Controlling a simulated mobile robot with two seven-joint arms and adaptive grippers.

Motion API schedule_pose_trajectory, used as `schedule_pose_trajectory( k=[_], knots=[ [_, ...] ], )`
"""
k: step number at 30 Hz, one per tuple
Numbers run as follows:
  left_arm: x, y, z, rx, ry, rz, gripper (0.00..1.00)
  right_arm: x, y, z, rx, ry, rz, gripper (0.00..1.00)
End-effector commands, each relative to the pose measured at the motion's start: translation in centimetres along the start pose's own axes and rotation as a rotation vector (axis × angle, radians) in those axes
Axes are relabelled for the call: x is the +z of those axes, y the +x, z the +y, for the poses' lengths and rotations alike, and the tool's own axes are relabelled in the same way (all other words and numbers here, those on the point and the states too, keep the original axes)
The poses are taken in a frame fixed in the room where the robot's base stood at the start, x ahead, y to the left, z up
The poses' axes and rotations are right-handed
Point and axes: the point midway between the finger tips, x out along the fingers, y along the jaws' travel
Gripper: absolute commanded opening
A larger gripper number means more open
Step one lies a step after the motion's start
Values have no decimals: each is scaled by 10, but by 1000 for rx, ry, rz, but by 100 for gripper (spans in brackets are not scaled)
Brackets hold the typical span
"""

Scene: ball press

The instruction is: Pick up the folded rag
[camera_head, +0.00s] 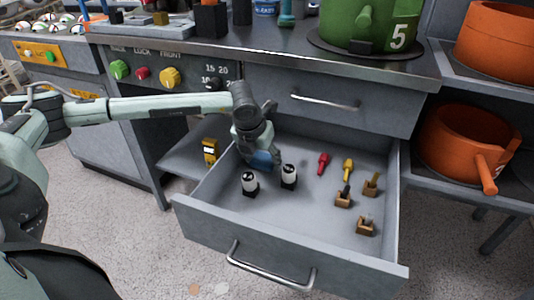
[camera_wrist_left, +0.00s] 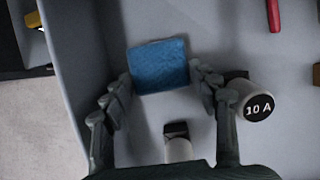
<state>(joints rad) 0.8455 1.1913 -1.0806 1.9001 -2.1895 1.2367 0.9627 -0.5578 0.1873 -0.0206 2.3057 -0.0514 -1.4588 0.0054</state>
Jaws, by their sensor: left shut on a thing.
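The folded blue rag (camera_head: 264,160) is in the left rear part of the open grey drawer (camera_head: 310,237), partly hidden by my left gripper in the head view. In the left wrist view the rag (camera_wrist_left: 158,66) is a small blue square between the fingertips. My left gripper (camera_wrist_left: 162,80) is shut on it, one finger at each side edge. The gripper (camera_head: 258,158) points down into the drawer. I cannot tell whether the rag is clear of the drawer floor. My right gripper is not in view.
Two white-and-black cylinders, one (camera_head: 249,183) and another (camera_head: 289,177), stand close in front of the gripper. A red tool (camera_head: 323,163), a yellow tool (camera_head: 348,170) and small brown blocks (camera_head: 343,199) lie to the right. A closed drawer (camera_head: 330,98) is above.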

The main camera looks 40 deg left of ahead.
Motion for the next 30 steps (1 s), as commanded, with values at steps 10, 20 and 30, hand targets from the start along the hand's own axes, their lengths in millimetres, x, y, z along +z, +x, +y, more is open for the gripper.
schedule_pose_trajectory(
  k=[10,20,30],
  knots=[
    [38,-80,0,-3,-3,-11,40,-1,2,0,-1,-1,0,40],
    [55,-122,0,-2,-3,-7,40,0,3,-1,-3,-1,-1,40],
    [56,-126,0,-1,-3,-5,40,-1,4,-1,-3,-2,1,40]
  ],
)
